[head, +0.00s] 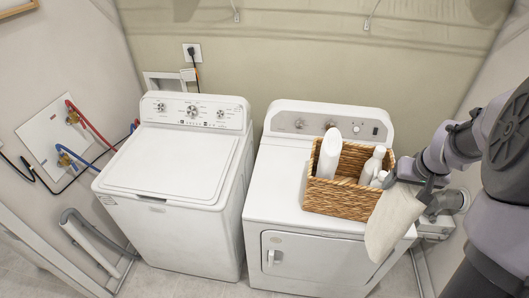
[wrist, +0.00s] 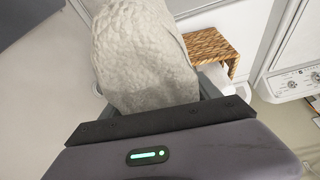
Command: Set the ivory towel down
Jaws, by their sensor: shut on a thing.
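The ivory towel (head: 392,222) hangs from my gripper (head: 416,182) in the head view, in front of the right end of the dryer. It drapes down past the dryer's top edge, apart from the floor. In the wrist view the towel (wrist: 142,55) fills the space beyond the gripper (wrist: 165,110), which is shut on it. The fingertips are mostly hidden by the cloth. Whether the towel touches the basket or the dryer front, I cannot tell.
A wicker basket (head: 335,201) with white bottles (head: 330,153) stands on the dryer (head: 270,205), just left of the towel. The washer (head: 165,172) at left has a closed, clear lid. Hoses and pipes run along the left wall.

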